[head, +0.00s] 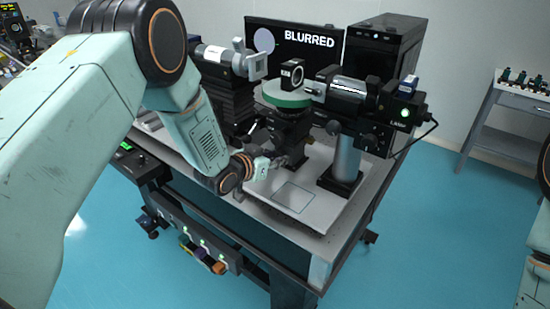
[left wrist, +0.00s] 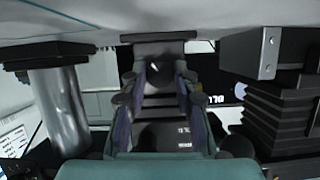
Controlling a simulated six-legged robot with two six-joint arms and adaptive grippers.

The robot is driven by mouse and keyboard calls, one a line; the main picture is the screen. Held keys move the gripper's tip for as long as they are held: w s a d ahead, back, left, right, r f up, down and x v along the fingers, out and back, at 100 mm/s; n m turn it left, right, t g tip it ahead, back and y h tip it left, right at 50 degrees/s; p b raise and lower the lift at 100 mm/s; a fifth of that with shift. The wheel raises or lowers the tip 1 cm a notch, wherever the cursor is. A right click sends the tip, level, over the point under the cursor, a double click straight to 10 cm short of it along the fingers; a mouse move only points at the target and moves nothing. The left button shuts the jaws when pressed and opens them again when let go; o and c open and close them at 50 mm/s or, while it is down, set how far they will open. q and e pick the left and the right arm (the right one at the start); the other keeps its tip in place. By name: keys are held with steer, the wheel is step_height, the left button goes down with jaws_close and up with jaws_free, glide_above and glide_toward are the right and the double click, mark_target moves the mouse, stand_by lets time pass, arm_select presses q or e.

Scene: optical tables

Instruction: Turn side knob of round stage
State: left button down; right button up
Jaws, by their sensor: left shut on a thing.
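The round stage (head: 287,98) has a green rim and carries a small black square mount on top. It stands on a dark base above the optical table. My left gripper (head: 282,161) reaches in low at the front of this base. In the left wrist view, my left gripper (left wrist: 157,72) has its fingers on both sides of a dark part at the stage base, which I take to be the side knob (left wrist: 154,68). The knob is mostly hidden by the fingers and shade. Of my right arm only pieces show at the right edge; its gripper is out of view.
A laser unit (head: 385,112) on a thick metal post (head: 345,160) stands right of the stage. A black bellows stand (head: 230,105) is to the left. A monitor (head: 300,36) behind reads "BLURRED". The table's front right (head: 300,205) is clear.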

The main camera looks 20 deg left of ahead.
stand_by(0.4)
arm_select(q)
steer(key=c, duration=1)
jaws_free()
steer(key=v, duration=1.2)
steer(key=shift+a, duration=0.15)
